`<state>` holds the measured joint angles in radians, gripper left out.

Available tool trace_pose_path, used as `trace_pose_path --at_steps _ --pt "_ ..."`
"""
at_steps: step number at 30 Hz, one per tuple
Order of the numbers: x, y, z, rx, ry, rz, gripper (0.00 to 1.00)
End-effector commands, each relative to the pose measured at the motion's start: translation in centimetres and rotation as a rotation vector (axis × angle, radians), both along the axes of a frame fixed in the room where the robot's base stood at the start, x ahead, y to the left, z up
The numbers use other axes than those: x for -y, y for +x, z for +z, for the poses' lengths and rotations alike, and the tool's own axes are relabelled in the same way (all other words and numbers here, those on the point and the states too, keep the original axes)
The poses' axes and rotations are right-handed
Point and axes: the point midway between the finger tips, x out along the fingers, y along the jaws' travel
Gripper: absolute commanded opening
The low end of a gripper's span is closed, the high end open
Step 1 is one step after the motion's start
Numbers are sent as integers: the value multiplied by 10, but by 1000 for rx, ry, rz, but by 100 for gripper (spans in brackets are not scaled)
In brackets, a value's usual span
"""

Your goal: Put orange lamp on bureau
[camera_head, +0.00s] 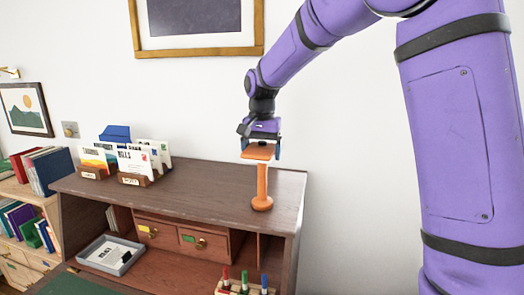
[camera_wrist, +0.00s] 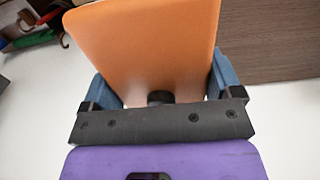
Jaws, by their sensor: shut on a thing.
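The orange lamp (camera_head: 262,184) is upright, with a round base, a thin stem and a flat wide head. Its base is at the right end of the top of the wooden bureau (camera_head: 205,183); I cannot tell whether it touches the surface. My gripper (camera_head: 261,148) points down from above and is shut on the lamp's head. In the wrist view the orange head (camera_wrist: 148,45) fills the space between the blue fingers (camera_wrist: 160,80). The bureau top shows there as a brown surface (camera_wrist: 270,40). The lamp's stem and base are hidden in the wrist view.
Letter holders (camera_head: 130,165) with envelopes stand on the bureau's left part. Below are small drawers (camera_head: 180,236), a grey tray (camera_head: 110,256) and a rack with colored markers (camera_head: 243,285). A bookshelf (camera_head: 25,205) stands left. The middle of the bureau top is clear.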

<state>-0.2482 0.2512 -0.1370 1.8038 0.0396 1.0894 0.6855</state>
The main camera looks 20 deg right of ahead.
Motion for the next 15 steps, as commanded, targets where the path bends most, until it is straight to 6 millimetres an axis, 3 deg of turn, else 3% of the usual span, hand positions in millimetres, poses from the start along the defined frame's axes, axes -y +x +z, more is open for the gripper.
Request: trace_pose_path --at_steps 1,2,3,11,15 --pt "0 0 -2 0 0 0 35" --pt "0 0 -1 -1 0 0 92" --pt "0 0 -1 -1 0 0 100" --pt "0 0 0 0 0 0 100" --pt "0 0 12 1 0 0 100"
